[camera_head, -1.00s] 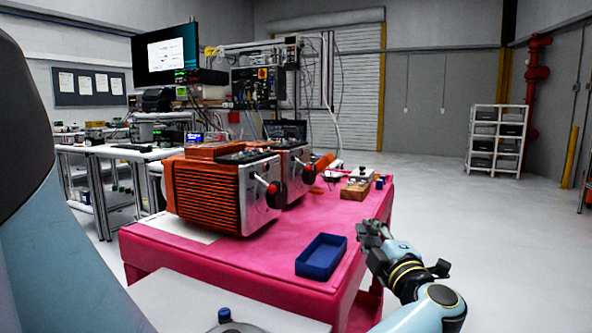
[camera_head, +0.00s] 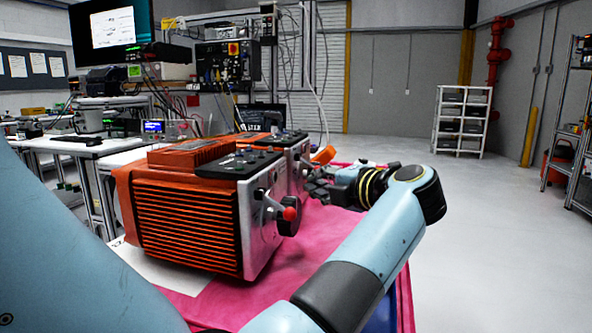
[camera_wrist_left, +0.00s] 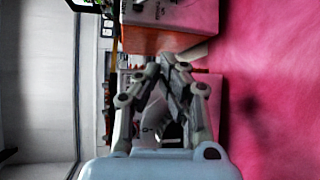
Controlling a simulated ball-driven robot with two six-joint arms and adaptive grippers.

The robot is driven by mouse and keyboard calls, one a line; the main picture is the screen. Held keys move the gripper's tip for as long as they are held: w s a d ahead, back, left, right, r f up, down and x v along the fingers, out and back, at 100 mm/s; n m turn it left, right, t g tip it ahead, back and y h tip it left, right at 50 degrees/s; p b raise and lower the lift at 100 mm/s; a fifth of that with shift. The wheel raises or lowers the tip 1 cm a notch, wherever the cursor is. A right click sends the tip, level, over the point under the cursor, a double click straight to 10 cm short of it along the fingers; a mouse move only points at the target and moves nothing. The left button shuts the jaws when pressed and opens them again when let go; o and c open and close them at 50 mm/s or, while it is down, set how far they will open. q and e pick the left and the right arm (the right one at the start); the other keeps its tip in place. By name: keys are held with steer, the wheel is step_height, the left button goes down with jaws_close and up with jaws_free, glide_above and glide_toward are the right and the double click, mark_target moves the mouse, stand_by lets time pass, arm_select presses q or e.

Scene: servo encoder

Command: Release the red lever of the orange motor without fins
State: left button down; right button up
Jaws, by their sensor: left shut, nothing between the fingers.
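The nearer orange motor (camera_head: 190,215) has fins along its side and a red-knobbed lever (camera_head: 290,213) on its silver front. In the left wrist view the shut fingers (camera_wrist_left: 172,85) point toward a motor with an orange side (camera_wrist_left: 150,40) and a pale face. My right gripper is out of view.
The motors stand on a pink-covered table (camera_head: 290,265). Part of a blue tray (camera_head: 383,312) shows under my arm. Benches with instruments and a monitor (camera_head: 112,25) stand behind; the floor at right is open.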

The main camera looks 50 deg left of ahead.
mark_target(294, 174)
arm_select(q)
steer(key=x, duration=0.9)
steer(key=shift+a, duration=0.35)
steer(key=w, duration=0.1)
steer(key=w+d, duration=0.1)
steer(key=w, duration=0.1)
steer(key=shift+d+r, duration=0.15)
steer(key=shift+r, duration=0.1)
steer(key=shift+w+d+r, duration=0.15)
steer(key=shift+w, duration=0.1)
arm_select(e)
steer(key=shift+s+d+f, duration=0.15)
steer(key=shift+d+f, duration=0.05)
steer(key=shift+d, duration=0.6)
arm_select(q)
steer(key=shift+r, duration=0.15)
steer(key=shift+d, duration=0.1)
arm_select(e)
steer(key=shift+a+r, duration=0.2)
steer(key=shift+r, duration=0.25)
arm_select(q)
steer(key=shift+h+p, duration=0.3)
steer(key=shift+p, duration=0.15)
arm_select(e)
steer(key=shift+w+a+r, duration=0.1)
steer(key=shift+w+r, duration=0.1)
